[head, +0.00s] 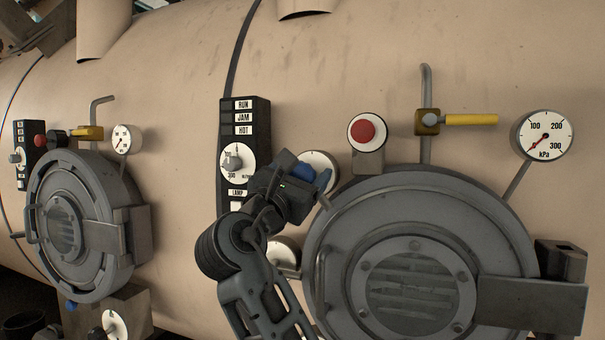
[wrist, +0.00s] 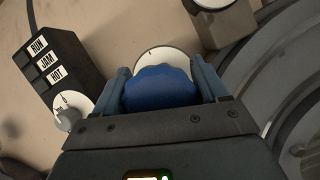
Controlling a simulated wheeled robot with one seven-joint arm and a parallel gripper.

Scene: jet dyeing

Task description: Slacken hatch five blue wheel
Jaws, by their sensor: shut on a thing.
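A blue wheel (wrist: 160,88) sits in front of a round white dial plate (wrist: 163,60) on the tan vessel. In the wrist view the two fingers of my gripper (wrist: 168,88) stand on either side of the wheel and are shut on it. In the head view my gripper (head: 308,178) hides most of the wheel, and part of the white plate (head: 321,161) shows behind it. The plate is just up and left of the large round grey hatch (head: 335,225). I see no hatch number.
A red button (head: 367,131), a yellow-handled valve (head: 470,120) and a kPa gauge (head: 544,135) are above the hatch. A black RUN/JAM/HOT panel (head: 245,118) with a knob is left of the wheel. A second hatch (head: 75,225) is far left.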

